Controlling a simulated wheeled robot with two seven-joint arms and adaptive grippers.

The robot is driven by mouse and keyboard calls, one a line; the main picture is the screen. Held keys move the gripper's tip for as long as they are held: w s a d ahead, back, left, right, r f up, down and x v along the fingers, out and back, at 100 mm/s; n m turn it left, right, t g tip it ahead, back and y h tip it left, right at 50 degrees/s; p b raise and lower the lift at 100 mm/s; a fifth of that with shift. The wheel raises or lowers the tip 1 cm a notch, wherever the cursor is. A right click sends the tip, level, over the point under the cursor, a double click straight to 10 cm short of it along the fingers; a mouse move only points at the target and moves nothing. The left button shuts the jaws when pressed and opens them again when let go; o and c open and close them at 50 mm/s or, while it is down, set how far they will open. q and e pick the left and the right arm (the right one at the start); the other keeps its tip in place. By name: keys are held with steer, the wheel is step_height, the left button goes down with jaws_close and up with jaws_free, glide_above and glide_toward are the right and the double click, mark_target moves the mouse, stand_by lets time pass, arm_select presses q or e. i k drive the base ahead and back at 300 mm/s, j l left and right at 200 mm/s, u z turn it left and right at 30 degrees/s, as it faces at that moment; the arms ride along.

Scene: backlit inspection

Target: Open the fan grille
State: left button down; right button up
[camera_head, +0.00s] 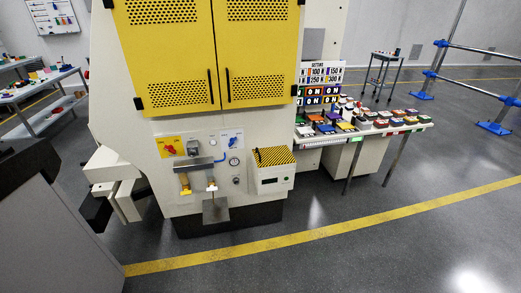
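Two yellow doors, left (169,50) and right (258,50), with perforated vent areas close the upper front of a white machine (135,125). They are the only grille-like parts in view; I see no fan, and I cannot tell if one is behind them. Upright black handles stand on both sides of the middle seam, and the doors look shut. Their tops are cut off by the picture edge. Below are a panel with a red knob (170,150), a gauge (234,161) and a yellow-handled part (184,184). Neither gripper is in view.
A box with a hazard-striped top (274,157) juts from the machine's lower right. A large grey body (50,235) fills the lower left. The floor in front (330,265) is clear, crossed by a yellow line.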

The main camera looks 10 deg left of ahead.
mark_target(266, 157)
steer(key=i+z, duration=0.3)
steer(key=i, duration=0.95)
steer(key=j, duration=0.05)
